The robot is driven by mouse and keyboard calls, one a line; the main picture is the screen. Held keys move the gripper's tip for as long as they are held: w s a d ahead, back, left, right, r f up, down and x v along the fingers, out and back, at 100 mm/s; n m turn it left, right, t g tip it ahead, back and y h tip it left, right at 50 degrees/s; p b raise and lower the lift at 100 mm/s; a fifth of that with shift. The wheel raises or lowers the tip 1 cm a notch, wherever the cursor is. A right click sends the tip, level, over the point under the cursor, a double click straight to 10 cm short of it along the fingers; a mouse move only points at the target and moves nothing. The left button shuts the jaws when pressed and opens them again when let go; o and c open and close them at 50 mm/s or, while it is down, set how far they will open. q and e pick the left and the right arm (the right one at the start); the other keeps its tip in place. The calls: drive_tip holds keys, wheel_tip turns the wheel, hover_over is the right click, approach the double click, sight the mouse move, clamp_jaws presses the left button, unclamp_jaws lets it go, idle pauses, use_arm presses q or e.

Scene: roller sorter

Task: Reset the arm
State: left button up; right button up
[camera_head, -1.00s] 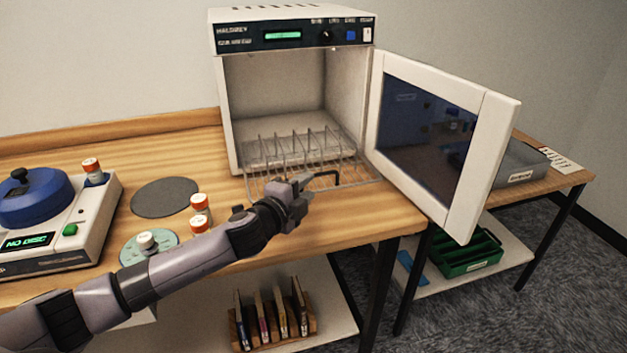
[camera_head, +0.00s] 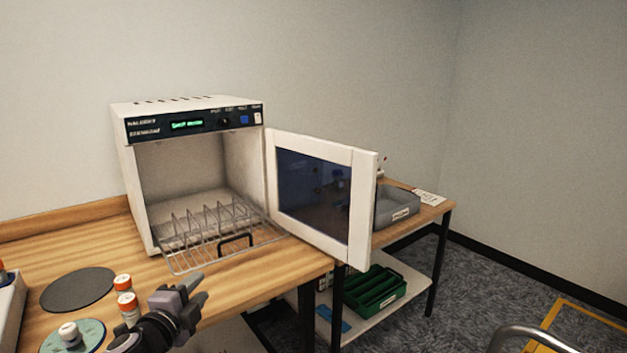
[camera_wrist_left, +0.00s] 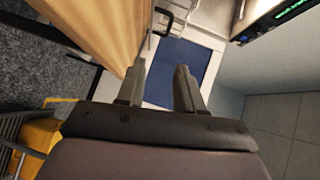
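My left gripper (camera_head: 182,296) is at the lower left of the head view, in front of the open oven and near the table's front edge. Its two fingers stand apart with nothing between them, as the left wrist view also shows (camera_wrist_left: 158,88). The white oven (camera_head: 190,119) stands on the wooden table with its door (camera_head: 363,212) swung open to the right. Its wire rack (camera_head: 222,238) is slid partly out, with a black handle (camera_head: 236,243) at the front. The gripper is apart from the handle. My right gripper is not in view.
Orange-capped vials (camera_head: 124,291) stand left of the gripper, by a green round disc (camera_head: 91,334) and a dark round mat (camera_head: 77,290). A side table at right holds a grey bin (camera_head: 396,207), with a green tray (camera_head: 374,289) on its lower shelf.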

use_arm(q)
drive_tip(key=s+d+f+n+g+h, duration=0.1)
drive_tip(key=s+d+f+n+g, duration=0.15)
drive_tip(key=s+f, duration=0.45)
drive_tip(key=s+d+f+n+g, duration=0.1)
drive_tip(key=s+d+f+n, duration=0.3)
drive_tip(key=s+f, duration=0.3)
drive_tip(key=s+a+f+n, duration=0.1)
drive_tip(key=s+f+n, duration=0.2)
drive_tip(key=s, duration=0.3)
drive_tip(key=s+a+f+n+g+y, duration=0.1)
drive_tip(key=s+f+n, duration=0.2)
drive_tip(key=s, duration=0.4)
drive_tip(key=s+a+f+n+g, duration=0.1)
drive_tip(key=s+f+n, duration=0.2)
drive_tip(key=s, duration=0.3)
drive_tip(key=shift+s+a+f, duration=0.15)
drive_tip(key=shift+a, duration=0.1)
